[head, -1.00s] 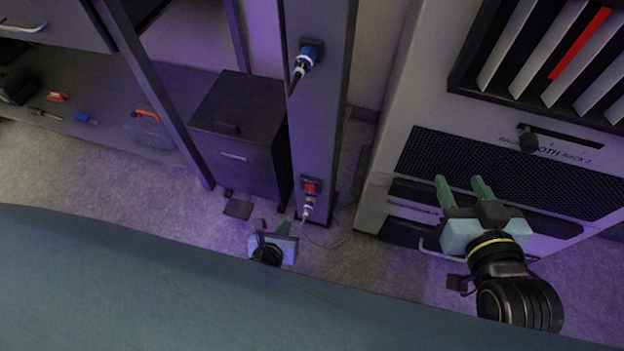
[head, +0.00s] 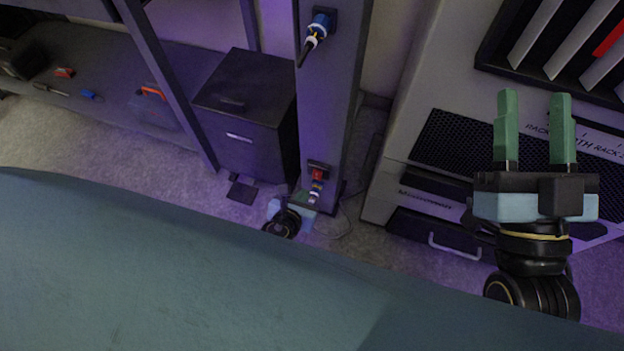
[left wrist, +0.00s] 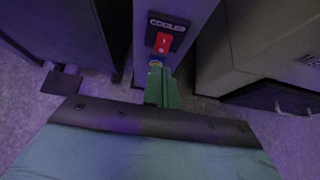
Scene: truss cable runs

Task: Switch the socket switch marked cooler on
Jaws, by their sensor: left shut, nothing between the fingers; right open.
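The socket switch marked cooler is a red rocker (left wrist: 162,43) under a "COOLER" label (left wrist: 168,23), low on the grey upright post. My right gripper (head: 534,112) is open and empty, in front of the rack.
A second socket with a blue plug (head: 319,26) is higher on the post (head: 331,100). A black cabinet (head: 246,115) stands left of the post, a grey rack unit (head: 403,150) right. A thin cable lies on the floor. A large blue-green surface (head: 150,270) fills the foreground.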

